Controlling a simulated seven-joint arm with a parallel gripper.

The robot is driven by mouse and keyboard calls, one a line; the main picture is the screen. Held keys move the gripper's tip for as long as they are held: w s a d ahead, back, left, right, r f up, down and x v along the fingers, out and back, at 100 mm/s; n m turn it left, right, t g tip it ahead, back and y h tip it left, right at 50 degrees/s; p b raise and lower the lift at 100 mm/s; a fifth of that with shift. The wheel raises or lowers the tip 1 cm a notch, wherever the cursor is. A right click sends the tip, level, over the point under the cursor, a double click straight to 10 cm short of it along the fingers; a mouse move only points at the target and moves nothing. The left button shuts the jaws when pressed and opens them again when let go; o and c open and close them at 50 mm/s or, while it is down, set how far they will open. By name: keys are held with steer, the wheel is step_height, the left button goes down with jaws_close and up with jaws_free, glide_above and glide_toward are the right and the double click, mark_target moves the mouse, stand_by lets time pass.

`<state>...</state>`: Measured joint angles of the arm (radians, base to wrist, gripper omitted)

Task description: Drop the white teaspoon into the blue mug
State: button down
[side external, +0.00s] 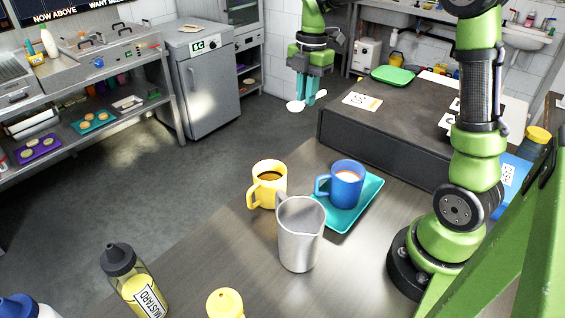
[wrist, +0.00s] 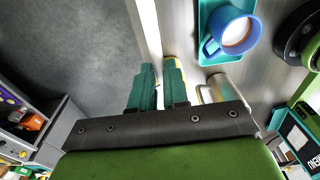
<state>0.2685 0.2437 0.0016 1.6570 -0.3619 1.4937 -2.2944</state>
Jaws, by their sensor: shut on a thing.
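My gripper (side external: 307,97) is shut on the white teaspoon (side external: 295,106), high up and beyond the table's far edge in the side view. The spoon's bowl sticks out to the left of the teal fingers. In the wrist view my gripper (wrist: 158,88) shows its two fingers, but I cannot make out the spoon there. The blue mug (side external: 347,194) stands upright on a teal tray (side external: 343,226), with a pale drink inside and its handle to the left. It also shows in the wrist view (wrist: 213,47), upper right, apart from the fingers.
A yellow mug (side external: 271,194) with dark drink and a metal pitcher (side external: 299,240) stand left of and in front of the blue mug. A dark raised block (side external: 390,148) lies behind the tray. A mustard bottle (side external: 140,287) stands at the front left.

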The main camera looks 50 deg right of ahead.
step_height(320, 180, up, 18)
steer(key=y, duration=0.2)
steer(key=s+a+n+h, duration=0.2)
steer(key=s+n+h, duration=0.55)
steer(key=n, duration=1.05)
steer(key=s+a+n+h, duration=0.2)
steer(key=s+n+h, duration=0.6)
steer(key=n, duration=1)
step_height(320, 180, down, 18)
steer(key=h, duration=0.2)
steer(key=shift+w+d+f+g, duration=0.15)
steer(key=shift+w+g, duration=0.1)
steer(key=shift+g, duration=0.05)
